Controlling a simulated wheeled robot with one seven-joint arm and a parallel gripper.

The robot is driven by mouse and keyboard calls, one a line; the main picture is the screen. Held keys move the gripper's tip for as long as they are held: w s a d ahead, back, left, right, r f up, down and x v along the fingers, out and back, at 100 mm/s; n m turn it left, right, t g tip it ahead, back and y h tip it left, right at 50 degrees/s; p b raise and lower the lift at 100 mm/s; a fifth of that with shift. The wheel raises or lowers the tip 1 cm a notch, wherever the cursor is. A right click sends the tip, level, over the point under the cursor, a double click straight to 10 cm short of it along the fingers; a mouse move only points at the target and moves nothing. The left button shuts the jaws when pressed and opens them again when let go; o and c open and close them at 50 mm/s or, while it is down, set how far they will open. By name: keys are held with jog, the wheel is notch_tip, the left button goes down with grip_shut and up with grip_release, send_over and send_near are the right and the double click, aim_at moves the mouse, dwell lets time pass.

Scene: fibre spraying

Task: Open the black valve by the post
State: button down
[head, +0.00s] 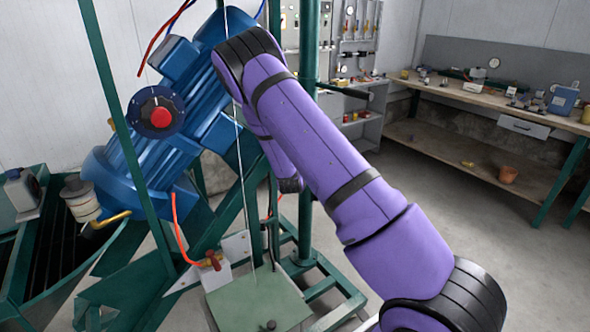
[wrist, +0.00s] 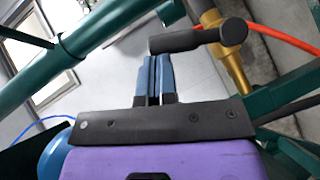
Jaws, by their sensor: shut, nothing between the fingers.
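The black valve shows in the wrist view as a black lever handle (wrist: 190,40) with a rounded hub, set on a brass fitting (wrist: 229,72). The handle lies across the view, its free end just past my fingertips. My gripper (wrist: 155,58) has blue fingers pressed together with nothing between them. The tips are close to the handle's free end; I cannot tell whether they touch it. In the head view my purple arm reaches toward the green post (head: 308,45), and I cannot make out the gripper or the black valve there.
An orange hose (wrist: 285,36) runs right from the valve. Green tubes (wrist: 95,38) surround the wrist.

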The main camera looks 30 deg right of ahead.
jog(key=d+f+m+g+y, duration=0.2)
jog(key=d+m+y, duration=0.3)
jog(key=d+y, duration=0.1)
jog(key=shift+w+d+f+y, duration=0.15)
jog(key=shift+d+f+y, duration=0.2)
jog(key=shift+y, duration=0.55)
jog(key=shift+a, duration=0.15)
jog(key=shift+a+f, duration=0.35)
jog(key=shift+a, duration=0.2)
jog(key=shift+r, duration=0.1)
